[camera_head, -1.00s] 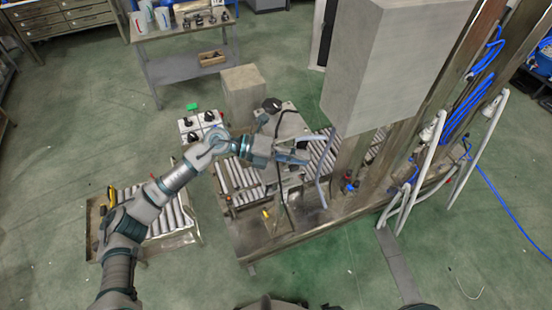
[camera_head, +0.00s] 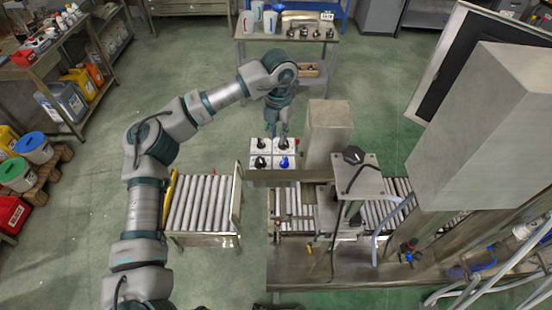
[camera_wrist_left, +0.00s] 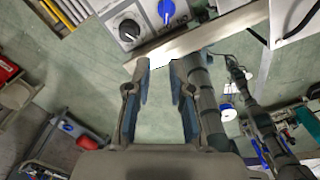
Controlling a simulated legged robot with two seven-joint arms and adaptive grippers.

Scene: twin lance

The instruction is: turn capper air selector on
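A white control panel (camera_head: 259,153) stands behind the conveyor in the head view. It carries black selector knobs (camera_head: 261,162) and a blue knob (camera_head: 284,162). Which one is the capper air selector I cannot tell. In the left wrist view a blue knob (camera_wrist_left: 167,10) and a black knob (camera_wrist_left: 129,28) show at the top edge, beyond the fingertips. My left gripper (camera_head: 281,132) points down at the panel's far side, partly covering it. In the wrist view my left gripper (camera_wrist_left: 160,65) has its fingers apart with nothing between them. My right gripper is not in view.
A grey box (camera_head: 330,130) stands right of the panel. A metal rail (camera_head: 290,176) runs along the panel's near side. A roller conveyor (camera_head: 203,203) and the capping machine (camera_head: 353,185) are in front. Open green floor lies left of the panel.

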